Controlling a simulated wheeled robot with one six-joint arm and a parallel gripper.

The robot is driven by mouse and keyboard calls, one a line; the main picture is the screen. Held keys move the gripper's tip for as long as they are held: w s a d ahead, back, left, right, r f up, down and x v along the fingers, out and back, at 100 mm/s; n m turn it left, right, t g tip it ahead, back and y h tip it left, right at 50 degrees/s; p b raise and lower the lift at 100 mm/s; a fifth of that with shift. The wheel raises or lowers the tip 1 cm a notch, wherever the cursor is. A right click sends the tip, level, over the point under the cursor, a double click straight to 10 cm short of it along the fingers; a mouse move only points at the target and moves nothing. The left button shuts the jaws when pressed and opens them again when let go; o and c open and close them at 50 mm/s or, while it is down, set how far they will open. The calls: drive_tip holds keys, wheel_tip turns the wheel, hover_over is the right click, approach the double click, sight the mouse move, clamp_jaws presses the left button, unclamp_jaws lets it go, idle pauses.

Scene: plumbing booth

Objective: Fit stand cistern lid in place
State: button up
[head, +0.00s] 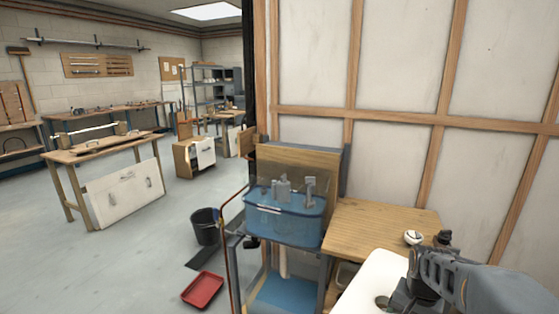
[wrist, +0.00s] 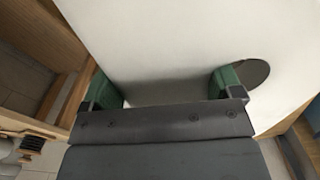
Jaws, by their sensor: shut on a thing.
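The stand cistern (head: 284,222) is a clear tank of blue water on a frame in the head view. Its top is open, and grey fittings (head: 284,189) stand up inside it. A white panel with a round hole, which looks like the lid (head: 369,275), is at the lower right, to the right of the cistern and apart from it. My gripper (head: 393,299) is shut on this lid. In the wrist view the lid (wrist: 165,40) lies between the green finger pads (wrist: 165,88). One finger is at its left edge, the other at the hole. The lid's far end is out of frame.
A wooden side bench (head: 375,222) stands right of the cistern, with a small white round item (head: 413,237) on it. A panelled wall (head: 400,60) rises behind. A black bucket (head: 205,226) and red tray (head: 202,290) are on the floor, left.

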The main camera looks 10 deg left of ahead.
drive_tip(key=w+a+f+n+p, duration=0.1)
drive_tip(key=a+f+n+p, duration=0.2)
drive_tip(key=p, duration=0.9)
drive_tip(key=a+n, duration=0.2)
drive_tip(key=n, duration=0.1)
drive_tip(key=shift+w+a, duration=0.2)
drive_tip(key=shift+w, duration=0.2)
